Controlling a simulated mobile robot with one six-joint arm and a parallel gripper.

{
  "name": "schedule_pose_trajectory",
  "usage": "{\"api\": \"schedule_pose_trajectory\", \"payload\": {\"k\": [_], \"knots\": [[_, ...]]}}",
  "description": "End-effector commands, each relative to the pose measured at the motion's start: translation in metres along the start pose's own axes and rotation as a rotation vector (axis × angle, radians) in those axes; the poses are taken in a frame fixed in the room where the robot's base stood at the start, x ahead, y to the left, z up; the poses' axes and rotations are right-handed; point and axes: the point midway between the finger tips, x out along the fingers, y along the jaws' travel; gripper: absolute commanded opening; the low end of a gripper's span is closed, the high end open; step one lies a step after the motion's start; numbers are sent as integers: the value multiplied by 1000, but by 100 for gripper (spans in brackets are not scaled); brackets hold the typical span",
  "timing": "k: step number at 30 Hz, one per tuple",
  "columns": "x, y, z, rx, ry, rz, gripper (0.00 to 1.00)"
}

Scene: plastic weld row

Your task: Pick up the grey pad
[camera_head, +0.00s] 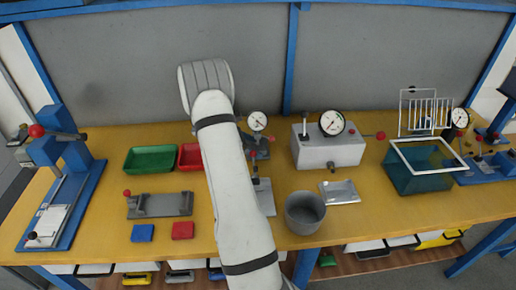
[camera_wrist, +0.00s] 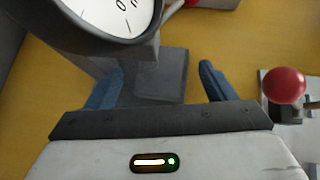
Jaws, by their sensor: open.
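I cannot make out a grey pad in either view. In the head view a blue pad (camera_head: 142,233) and a red pad (camera_head: 183,230) lie side by side on the yellow bench, and my arm covers the bench just right of them. My gripper (camera_wrist: 160,80) shows in the wrist view with its two blue-grey fingers apart. Nothing is clearly held between them. A dark grey block (camera_wrist: 160,76), which looks like the base of a gauge stand, shows in the gap between the fingers. In the head view my gripper is hidden behind my arm.
A gauge dial (camera_wrist: 112,12) is close above the fingers in the wrist view, and a red ball knob (camera_wrist: 285,85) is at right. On the bench stand a green tray (camera_head: 150,160), a grey cup (camera_head: 305,213), a silver tray (camera_head: 340,192) and a teal bin (camera_head: 420,178).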

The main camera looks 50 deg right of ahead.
Motion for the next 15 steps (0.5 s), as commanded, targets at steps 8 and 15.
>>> {"api": "schedule_pose_trajectory", "payload": {"k": [8,15], "knots": [[12,0,0,0,0,2,77],[11,0,0,0,0,1,60]]}}
